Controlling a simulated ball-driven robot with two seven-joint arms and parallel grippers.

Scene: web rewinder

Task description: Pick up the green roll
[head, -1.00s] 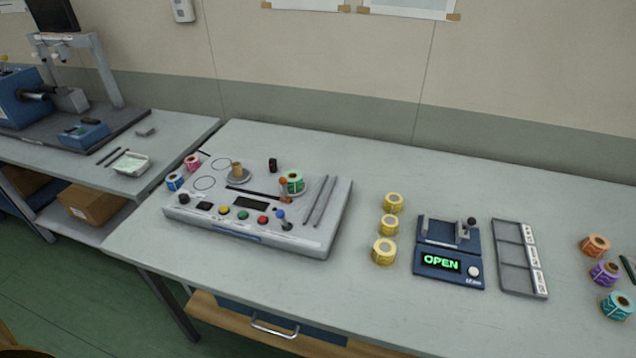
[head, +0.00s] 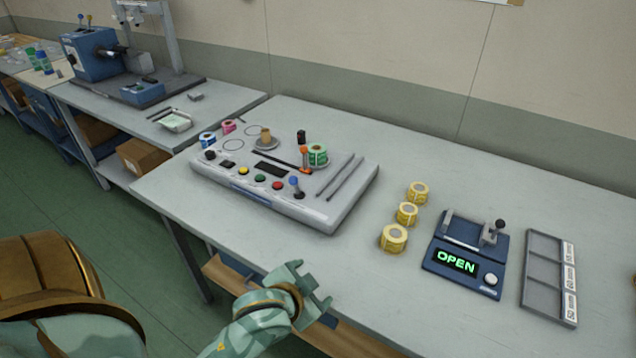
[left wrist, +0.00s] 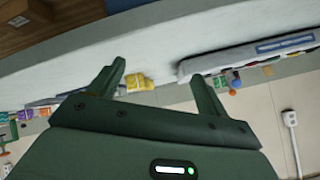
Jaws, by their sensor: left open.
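My left gripper (head: 317,284) is in front of the table's front edge, below and well apart from the roll. Its jaws are open and empty. In the left wrist view the two open fingers (left wrist: 157,72) show against the table's edge, with the picture turned upside down. My right gripper is not in view.
Several yellow rolls (head: 407,214) stand right of the rewinder, beside a blue device reading OPEN (head: 456,262) and a grey tray (head: 539,318). Blue (head: 207,139) and pink (head: 229,127) rolls stand at the rewinder's back left. The tabletop in front of the rewinder is clear.

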